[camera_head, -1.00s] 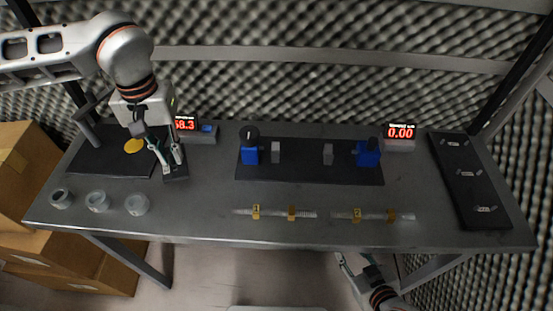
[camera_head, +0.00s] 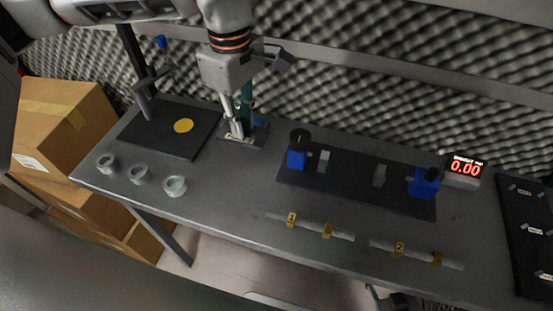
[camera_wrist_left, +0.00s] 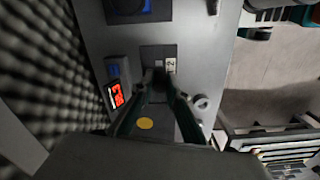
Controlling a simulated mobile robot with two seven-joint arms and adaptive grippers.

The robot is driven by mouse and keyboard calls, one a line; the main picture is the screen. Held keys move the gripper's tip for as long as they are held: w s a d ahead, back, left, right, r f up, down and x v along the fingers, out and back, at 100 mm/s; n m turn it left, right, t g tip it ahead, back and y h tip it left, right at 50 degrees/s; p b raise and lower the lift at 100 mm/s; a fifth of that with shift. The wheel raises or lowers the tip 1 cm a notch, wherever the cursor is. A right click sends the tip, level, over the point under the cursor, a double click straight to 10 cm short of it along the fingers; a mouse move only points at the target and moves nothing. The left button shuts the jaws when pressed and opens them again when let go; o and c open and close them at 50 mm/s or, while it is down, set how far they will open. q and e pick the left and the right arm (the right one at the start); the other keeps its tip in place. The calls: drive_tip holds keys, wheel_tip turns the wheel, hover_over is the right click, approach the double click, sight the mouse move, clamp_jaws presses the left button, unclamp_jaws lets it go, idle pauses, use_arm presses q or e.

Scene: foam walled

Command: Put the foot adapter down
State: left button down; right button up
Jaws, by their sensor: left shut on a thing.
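My left gripper (camera_head: 236,132) points down at the small dark pad (camera_head: 256,139) at the table's back left. In the left wrist view, its fingers (camera_wrist_left: 160,98) are shut on a small dark piece (camera_wrist_left: 160,82), which I take to be the foot adapter. The fingers hide most of it, and I cannot tell whether it touches the pad. Pale number labels (camera_wrist_left: 170,66) show on the pad beyond the fingertips. My right gripper (camera_head: 393,300) shows only partly at the bottom edge, below the table front; its fingers are not clear.
A dark plate with a yellow disc (camera_head: 183,125) and an upright post stands left of the gripper. Grey rings (camera_head: 140,175) line the front left. A fixture with blue blocks (camera_head: 297,158) is right of the pad.

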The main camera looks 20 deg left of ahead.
use_arm(q)
wheel_tip(320, 180, down, 6)
drive_tip(key=shift+r, duration=0.25)
drive_tip(key=shift+f, duration=2.1)
drive_tip(key=shift+f, duration=0.1)
drive_tip(key=c, duration=2.3)
unclamp_jaws()
drive_tip(key=shift+f, duration=0.1)
drive_tip(key=o, duration=0.3)
